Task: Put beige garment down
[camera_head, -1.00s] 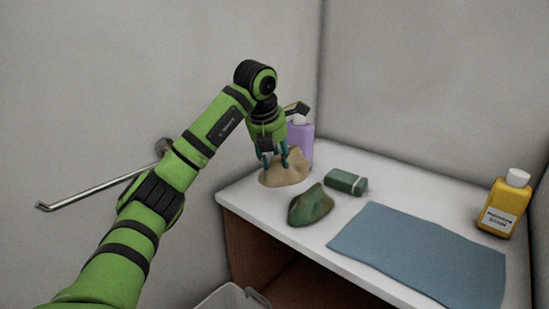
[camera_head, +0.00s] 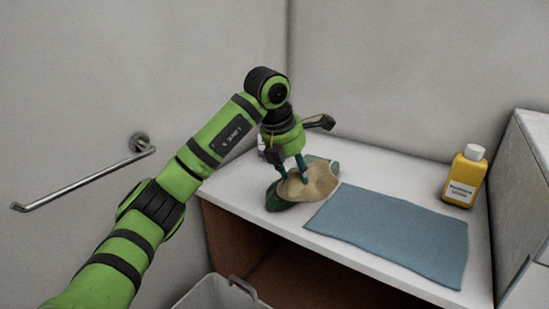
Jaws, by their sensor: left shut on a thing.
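The beige garment (camera_head: 318,182) is a crumpled heap at the left part of the white counter, close to the blue cloth. My left gripper (camera_head: 292,178) points down and is shut on the beige garment. My right gripper is not in view.
A flat blue cloth (camera_head: 395,230) lies on the white counter (camera_head: 390,172). A yellow bottle (camera_head: 463,177) with a white cap stands at the back right. A grey bin (camera_head: 215,296) is below the counter, and a metal bar (camera_head: 85,181) is on the left wall.

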